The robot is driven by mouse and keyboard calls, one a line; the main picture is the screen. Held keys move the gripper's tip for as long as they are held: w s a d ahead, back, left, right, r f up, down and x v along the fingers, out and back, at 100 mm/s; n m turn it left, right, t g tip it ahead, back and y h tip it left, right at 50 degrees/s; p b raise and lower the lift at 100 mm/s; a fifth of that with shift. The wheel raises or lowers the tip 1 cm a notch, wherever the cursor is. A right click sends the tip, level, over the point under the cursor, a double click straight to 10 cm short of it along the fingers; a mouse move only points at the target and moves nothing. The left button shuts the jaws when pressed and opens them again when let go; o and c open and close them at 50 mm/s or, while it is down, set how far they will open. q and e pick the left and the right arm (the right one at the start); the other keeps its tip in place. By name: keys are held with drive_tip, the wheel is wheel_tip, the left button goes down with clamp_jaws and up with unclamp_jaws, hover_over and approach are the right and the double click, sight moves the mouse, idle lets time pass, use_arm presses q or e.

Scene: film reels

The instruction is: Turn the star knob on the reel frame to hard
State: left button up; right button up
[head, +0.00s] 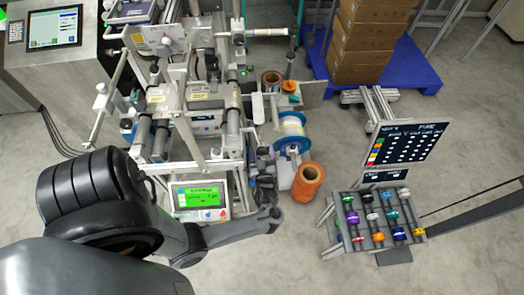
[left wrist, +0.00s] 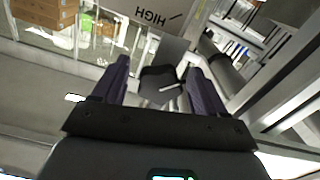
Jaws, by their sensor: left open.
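The reel frame (head: 187,130) stands at the centre left in the head view, with metal rails and rollers. In the left wrist view a black star knob (left wrist: 158,84) with a pale line on it sits between my left fingers. In the head view my left gripper (head: 266,217) is at the frame's front right, and the knob cannot be made out.
A green-screened display (head: 202,197) stands close to my left arm. An orange spool (head: 307,182) and a blue-rimmed reel (head: 291,130) are beside the frame. A rack of coloured spools (head: 350,228) stands at right. Boxes (head: 362,40) sit on a blue pallet (head: 415,72) behind.

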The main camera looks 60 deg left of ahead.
use_arm(q)
drive_tip(key=c, duration=1)
drive_tip(key=shift+r+m+p, duration=0.15)
drive_tip(key=shift+m+p, duration=0.4)
drive_tip(key=shift+m, duration=0.35)
drive_tip(key=shift+c, duration=0.2)
drive_tip(key=shift+m+p, duration=0.35)
drive_tip(key=shift+m, duration=0.85)
drive_tip(key=o, duration=1)
drive_tip(key=shift+o, duration=0.2)
drive_tip(key=shift+d, duration=0.1)
